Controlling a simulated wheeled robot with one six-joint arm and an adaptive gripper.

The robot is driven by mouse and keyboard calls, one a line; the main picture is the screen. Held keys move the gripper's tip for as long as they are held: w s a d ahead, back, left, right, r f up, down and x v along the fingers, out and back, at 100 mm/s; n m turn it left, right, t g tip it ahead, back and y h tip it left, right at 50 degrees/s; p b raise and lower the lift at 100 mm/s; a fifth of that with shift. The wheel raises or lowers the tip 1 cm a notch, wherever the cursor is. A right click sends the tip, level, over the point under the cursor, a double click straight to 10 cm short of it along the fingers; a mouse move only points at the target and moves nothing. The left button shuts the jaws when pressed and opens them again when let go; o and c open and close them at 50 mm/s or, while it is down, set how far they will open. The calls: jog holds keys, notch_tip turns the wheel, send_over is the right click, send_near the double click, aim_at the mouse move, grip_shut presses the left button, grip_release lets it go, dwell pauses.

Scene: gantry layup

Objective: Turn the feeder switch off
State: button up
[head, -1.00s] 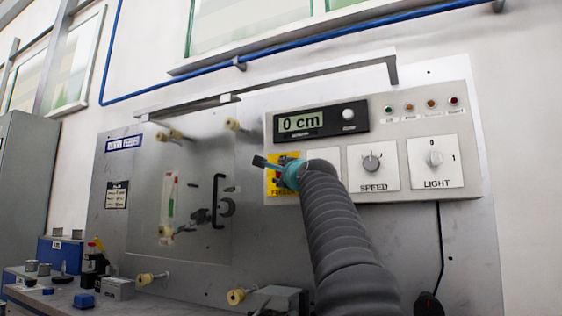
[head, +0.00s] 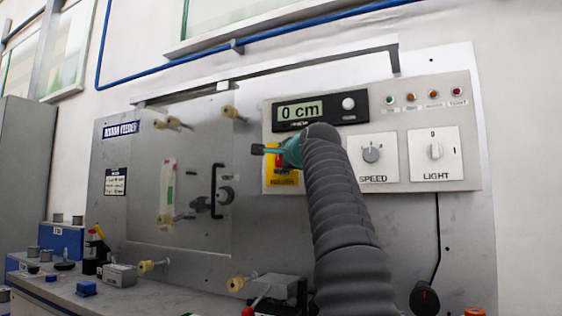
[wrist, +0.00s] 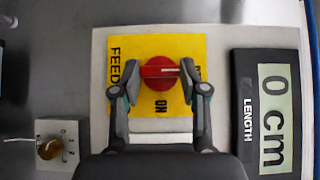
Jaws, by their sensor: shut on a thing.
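The feeder switch is a round red knob (wrist: 160,80) with a pale line across its grip bar, on a yellow plate (wrist: 183,45). In the wrist view the bar lies sideways, and the word ON is printed below the knob. Another label at the plate's right is partly hidden by a finger. My gripper (wrist: 160,88) has one finger on each side of the knob and is shut on it. In the head view my gripper (head: 277,150) is at the yellow plate (head: 281,184), and my arm hides part of the plate and the knob.
A black length display (head: 320,112) reading 0 cm is just above the plate. SPEED (head: 372,152) and LIGHT (head: 434,151) knobs are to the right. Yellowish rollers (head: 234,112) and a black handle (head: 214,190) stick out at the left.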

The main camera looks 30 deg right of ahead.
jog(key=o, duration=1.1)
jog(key=shift+o, duration=0.2)
jog(key=shift+s, duration=0.1)
jog(key=s+a, duration=0.1)
jog(key=s, duration=1)
jog(key=shift+s+a, duration=0.25)
jog(key=shift+s, duration=0.15)
